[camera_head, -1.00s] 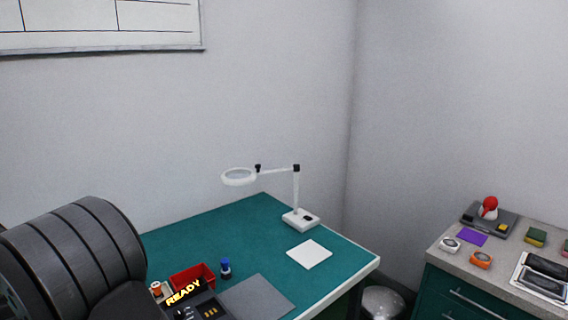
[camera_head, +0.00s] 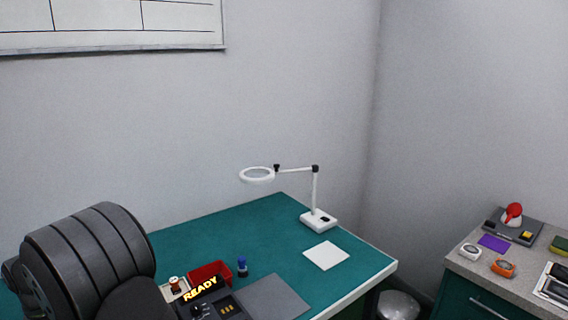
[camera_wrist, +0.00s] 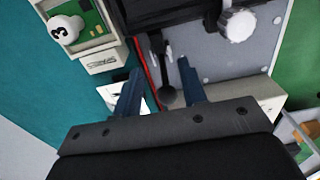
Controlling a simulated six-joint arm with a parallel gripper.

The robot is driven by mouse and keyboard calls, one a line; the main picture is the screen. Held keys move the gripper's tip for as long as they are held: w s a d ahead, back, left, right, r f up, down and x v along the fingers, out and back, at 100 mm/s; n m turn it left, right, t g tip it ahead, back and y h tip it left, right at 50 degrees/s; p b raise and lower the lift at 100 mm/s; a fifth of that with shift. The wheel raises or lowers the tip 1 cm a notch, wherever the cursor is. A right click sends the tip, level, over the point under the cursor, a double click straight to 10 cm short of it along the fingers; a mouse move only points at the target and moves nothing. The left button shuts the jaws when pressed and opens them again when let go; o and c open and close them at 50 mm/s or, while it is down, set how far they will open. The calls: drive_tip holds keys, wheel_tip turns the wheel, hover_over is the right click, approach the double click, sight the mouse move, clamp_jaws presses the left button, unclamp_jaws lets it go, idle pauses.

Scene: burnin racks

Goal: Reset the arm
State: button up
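My gripper (camera_wrist: 158,88) shows in the wrist view with its two dark blue fingers apart and nothing between them. I cannot tell the distance between the fingers and these things. In the head view a dark, ribbed part of my arm fills the lower left, and the gripper is outside the picture.
The head view shows a green table (camera_head: 190,238) with a magnifier lamp (camera_head: 316,200), white pad (camera_head: 326,255), red bin (camera_head: 212,272), blue-capped bottle (camera_head: 242,267) and READY display (camera_head: 203,289). A counter (camera_head: 462,262) stands right.

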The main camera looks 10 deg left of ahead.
drive_tip(key=shift+r, duration=0.15)
wheel_tip(320, 180, up, 9)
wheel_tip(320, 180, down, 9)
drive_tip(key=shift+f, duration=0.1)
drive_tip(key=s+a+f, duration=0.1)
drive_tip(key=s+a, duration=0.1)
drive_tip(key=s+a+f, duration=0.1)
drive_tip(key=shift+s+a+f, duration=0.15)
drive_tip(key=shift+s+a, duration=0.2)
drive_tip(key=shift+s+a+f, duration=0.25)
drive_tip(key=shift+s+f, duration=0.05)
drive_tip(key=shift+f, duration=0.1)
idle(1.0)
